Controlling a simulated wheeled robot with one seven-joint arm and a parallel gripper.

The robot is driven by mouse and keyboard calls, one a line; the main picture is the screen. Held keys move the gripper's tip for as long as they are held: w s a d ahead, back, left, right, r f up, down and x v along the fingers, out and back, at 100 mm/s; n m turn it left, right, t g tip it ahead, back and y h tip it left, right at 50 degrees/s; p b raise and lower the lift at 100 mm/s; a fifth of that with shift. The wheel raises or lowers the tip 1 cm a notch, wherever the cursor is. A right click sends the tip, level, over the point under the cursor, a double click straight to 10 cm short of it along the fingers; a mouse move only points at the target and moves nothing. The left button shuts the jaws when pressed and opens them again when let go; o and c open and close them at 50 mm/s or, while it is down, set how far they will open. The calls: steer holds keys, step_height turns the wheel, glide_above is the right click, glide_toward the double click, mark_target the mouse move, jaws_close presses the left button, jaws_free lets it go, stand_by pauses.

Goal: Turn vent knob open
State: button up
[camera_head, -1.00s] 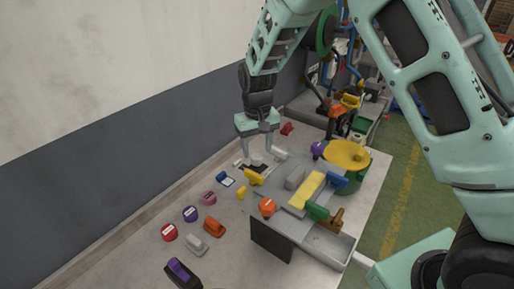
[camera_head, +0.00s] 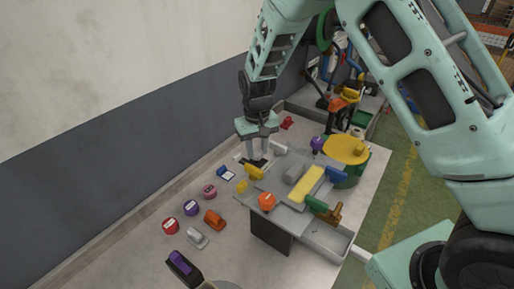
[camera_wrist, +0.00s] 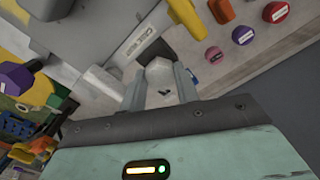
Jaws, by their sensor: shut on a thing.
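My gripper (camera_head: 257,158) points down at the wall side of the grey work surface in the head view. In the wrist view my gripper (camera_wrist: 160,88) has its two fingers shut on a pale grey, faceted knob (camera_wrist: 158,72), which I take to be the vent knob. The fingers hide its sides, and how far it is turned cannot be told. A pale plate with dark lettering (camera_wrist: 142,40) lies just beyond it. In the head view the knob is hidden by the fingers.
A yellow part (camera_head: 254,172) stands close in front of the fingers. A white cylinder (camera_head: 279,148) lies just right of them. The grey rail fixture (camera_head: 325,238) and a yellow disc (camera_head: 346,149) are to the right. Red (camera_head: 171,226) and purple (camera_head: 191,208) round knobs are front left.

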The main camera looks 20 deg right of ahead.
steer(key=shift+n, duration=0.4)
steer(key=n+b, duration=0.2)
steer(key=shift+n, duration=0.4)
steer(key=n+b, duration=0.1)
steer(key=n, duration=0.3)
steer(key=shift+w+d+n+b, duration=0.1)
steer(key=shift+n+b, duration=0.2)
steer(key=shift+b, duration=0.1)
steer(key=n, duration=0.4)
steer(key=shift+r, duration=0.1)
steer(key=n, duration=0.4)
steer(key=shift+w+n, duration=0.1)
steer(key=shift+n, duration=0.2)
steer(key=o, duration=1)
